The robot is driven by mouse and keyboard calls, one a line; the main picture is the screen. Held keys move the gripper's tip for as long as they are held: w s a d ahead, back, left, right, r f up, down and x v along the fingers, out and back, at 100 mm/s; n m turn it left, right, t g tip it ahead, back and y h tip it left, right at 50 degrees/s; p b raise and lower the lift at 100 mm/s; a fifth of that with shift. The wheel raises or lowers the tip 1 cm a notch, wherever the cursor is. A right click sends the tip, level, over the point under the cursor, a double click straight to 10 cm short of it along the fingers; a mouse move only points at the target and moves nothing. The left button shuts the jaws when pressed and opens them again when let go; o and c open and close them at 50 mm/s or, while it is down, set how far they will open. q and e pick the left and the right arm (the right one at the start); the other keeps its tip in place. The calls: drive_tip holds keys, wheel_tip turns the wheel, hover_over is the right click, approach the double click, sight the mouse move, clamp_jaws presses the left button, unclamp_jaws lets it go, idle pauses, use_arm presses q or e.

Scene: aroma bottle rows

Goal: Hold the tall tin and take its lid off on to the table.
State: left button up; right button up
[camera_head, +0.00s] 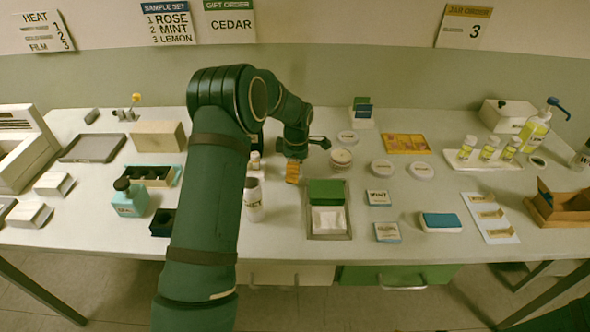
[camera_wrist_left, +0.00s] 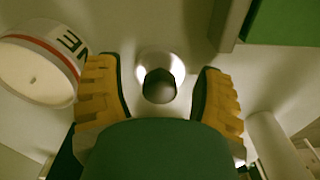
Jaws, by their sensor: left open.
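The white cylinder with dark lettering (camera_head: 254,204), which looks like the tall tin, stands upright on the table beside my left arm. My right gripper is not in view.
A tray with a green box (camera_head: 326,192) lies just right of the gripper. A teal bottle (camera_head: 130,200) and a dark open box (camera_head: 162,222) stand left of my arm. Bare table shows near the front right.

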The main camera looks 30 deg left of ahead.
use_arm(q)
wheel_tip(320, 180, up, 12)
drive_tip(key=p, duration=0.2)
drive_tip(key=shift+d, duration=0.15)
drive_tip(key=shift+w+f, duration=0.1)
